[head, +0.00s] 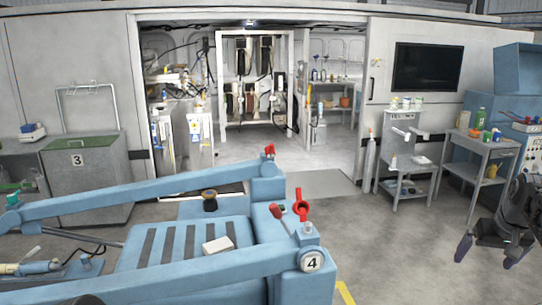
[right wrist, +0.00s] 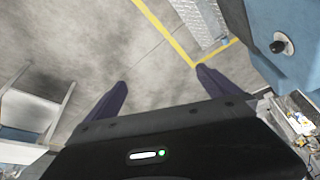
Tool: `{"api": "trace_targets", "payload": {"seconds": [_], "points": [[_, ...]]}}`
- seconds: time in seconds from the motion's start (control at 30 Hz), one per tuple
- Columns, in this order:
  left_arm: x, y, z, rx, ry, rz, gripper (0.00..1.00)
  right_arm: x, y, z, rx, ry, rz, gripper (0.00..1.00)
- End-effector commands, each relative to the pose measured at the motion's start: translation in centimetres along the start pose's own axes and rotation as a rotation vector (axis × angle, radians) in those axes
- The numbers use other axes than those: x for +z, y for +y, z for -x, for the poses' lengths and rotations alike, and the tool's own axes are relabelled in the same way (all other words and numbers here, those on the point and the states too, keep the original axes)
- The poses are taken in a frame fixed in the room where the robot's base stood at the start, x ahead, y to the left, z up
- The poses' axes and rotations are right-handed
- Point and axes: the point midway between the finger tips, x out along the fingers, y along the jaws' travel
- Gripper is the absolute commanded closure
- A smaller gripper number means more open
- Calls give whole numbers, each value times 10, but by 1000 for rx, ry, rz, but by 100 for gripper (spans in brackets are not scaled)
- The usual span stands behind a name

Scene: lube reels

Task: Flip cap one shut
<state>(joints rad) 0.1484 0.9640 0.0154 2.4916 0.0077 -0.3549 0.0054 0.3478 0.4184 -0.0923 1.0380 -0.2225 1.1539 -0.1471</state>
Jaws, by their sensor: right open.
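A red open ring-shaped cap (head: 301,208) stands up on the near corner of the blue machine, above a round plate marked 4 (head: 312,260). A red handle (head: 279,219) leans beside it. A smaller red fitting (head: 269,150) sits on the far corner. No label shows which of these is cap one. My right gripper (head: 489,254) hangs at the right side of the head view, open and empty, well apart from the red parts. In the right wrist view its two fingers (right wrist: 162,80) are spread over bare floor. My left gripper is not in view.
The blue machine's deck (head: 180,245) holds a white block (head: 218,245) and a dark spool (head: 209,199). A grey cart (head: 402,165) and a bench (head: 482,150) with bottles stand at the right. Open grey floor lies between them and the machine.

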Motion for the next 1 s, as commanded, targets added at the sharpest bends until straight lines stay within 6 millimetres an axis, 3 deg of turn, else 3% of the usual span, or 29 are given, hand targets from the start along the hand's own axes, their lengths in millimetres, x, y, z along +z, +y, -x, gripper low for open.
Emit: {"api": "trace_targets", "payload": {"seconds": [0.13,0.33,0.47,0.57,0.67,0.77,0.87,0.9,0.97,1.0], "points": [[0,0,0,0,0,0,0,0,0,0,0,0,0,0],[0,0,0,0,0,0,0,4,-10,-16,-13,-10,10,16],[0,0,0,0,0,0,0,16,-40,-57,-49,-31,33,27],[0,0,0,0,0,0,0,40,-79,-109,-95,-59,58,35],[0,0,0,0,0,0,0,83,-133,-169,-157,-97,83,43],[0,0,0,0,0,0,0,150,-192,-225,-223,-146,99,52],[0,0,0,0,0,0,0,237,-248,-266,-286,-204,105,60],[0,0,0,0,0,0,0,275,-267,-276,-307,-228,105,63],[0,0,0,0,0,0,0,334,-291,-285,-333,-267,100,68],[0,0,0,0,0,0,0,373,-304,-287,-347,-292,99,71]]}}
